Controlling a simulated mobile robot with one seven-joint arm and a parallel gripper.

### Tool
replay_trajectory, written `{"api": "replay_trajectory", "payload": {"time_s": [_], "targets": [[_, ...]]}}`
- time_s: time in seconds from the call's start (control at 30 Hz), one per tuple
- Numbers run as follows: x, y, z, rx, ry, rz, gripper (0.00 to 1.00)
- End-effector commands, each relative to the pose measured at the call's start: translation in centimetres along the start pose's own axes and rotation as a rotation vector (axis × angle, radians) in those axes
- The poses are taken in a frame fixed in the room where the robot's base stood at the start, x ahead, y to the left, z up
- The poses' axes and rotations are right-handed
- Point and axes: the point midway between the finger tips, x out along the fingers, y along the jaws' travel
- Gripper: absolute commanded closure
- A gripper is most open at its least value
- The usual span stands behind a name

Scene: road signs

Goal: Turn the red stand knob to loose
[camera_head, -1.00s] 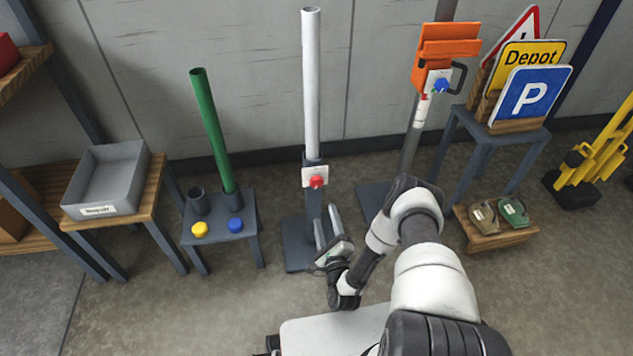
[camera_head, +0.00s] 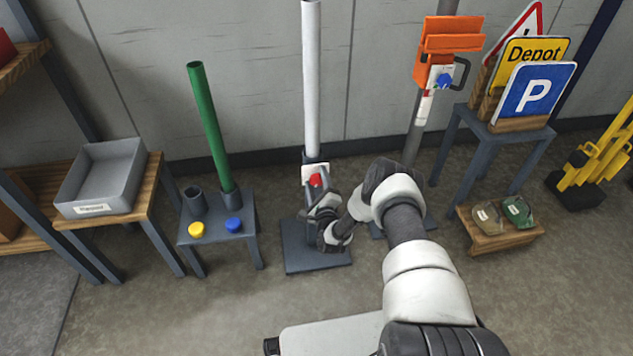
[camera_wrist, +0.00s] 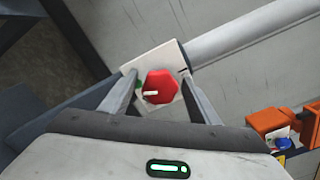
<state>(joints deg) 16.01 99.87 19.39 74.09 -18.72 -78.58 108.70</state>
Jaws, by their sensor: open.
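The red stand knob (camera_head: 316,181) sits on a white plate (camera_head: 309,170) at the foot of the white pole (camera_head: 311,90), on a dark stand (camera_head: 318,256). In the wrist view the knob (camera_wrist: 160,87) is a red hexagon with a white pointer line toward its left side. A green mark shows on the plate at the left, and a dark mark at the upper right. My gripper (camera_wrist: 158,85) is open, with one finger on each side of the knob in the picture. I cannot tell whether the fingers touch it. In the head view my gripper (camera_head: 316,192) partly covers the knob.
A small table with a green pole (camera_head: 210,125), a yellow knob (camera_head: 196,230) and a blue knob (camera_head: 233,224) stands left. At right are an orange clamp (camera_head: 448,48) on a grey pole and a table of signs (camera_head: 537,90). The floor in front is clear.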

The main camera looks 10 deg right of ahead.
Motion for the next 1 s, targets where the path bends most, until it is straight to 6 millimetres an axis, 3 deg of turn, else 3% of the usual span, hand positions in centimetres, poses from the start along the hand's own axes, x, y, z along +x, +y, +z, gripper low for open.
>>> {"api": "replay_trajectory", "payload": {"time_s": [0.27,0.5,1.0], "targets": [[0.14,-0.01,0.03,0.000,0.000,0.000,0.44],[0.11,0.00,0.01,0.000,0.000,0.000,0.85],[0.07,0.04,0.01,-0.134,-0.001,0.001,0.85]]}}
